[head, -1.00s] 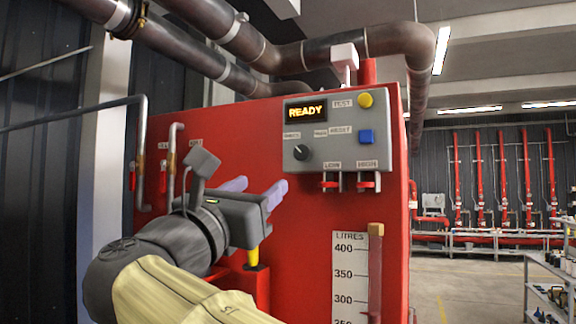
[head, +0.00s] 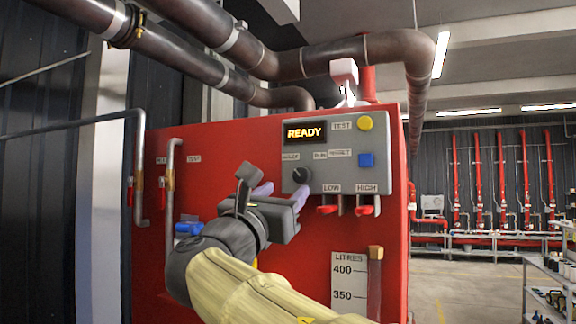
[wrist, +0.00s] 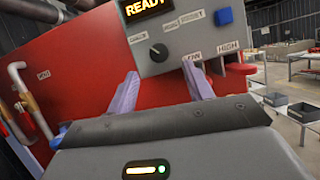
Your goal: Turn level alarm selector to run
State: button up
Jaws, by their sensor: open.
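The level alarm selector is a round black knob (head: 301,175) on the grey control panel (head: 345,188), below the lit READY display (head: 306,132). A small label sits to its upper left, and a RUN label (head: 320,155) to its upper right. Which way the knob points is too small to tell. My gripper (head: 283,193) is open and empty, its pale purple fingers just left of and below the knob. In the wrist view the knob (wrist: 158,52) shows beyond and between the fingertips (wrist: 161,72), apparently untouched.
A yellow TEST button (head: 365,123) and a blue button (head: 366,160) are on the panel's right. Red LOW (head: 327,209) and HIGH (head: 364,210) valve handles sit just below it. A level gauge (head: 350,285) is lower down. Pipes (head: 170,190) run at the left.

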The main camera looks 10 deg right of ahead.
aim_at(300, 176)
jog(key=p+x, duration=0.3)
jog(key=x, duration=0.4)
jog(key=shift+r+p, duration=0.15)
jog(key=shift+p, duration=0.2)
jog(key=shift+w+d+r, duration=0.1)
jog(key=shift+w+d, duration=0.2)
jog(key=shift+w, duration=0.2)
jog(key=c, duration=1)
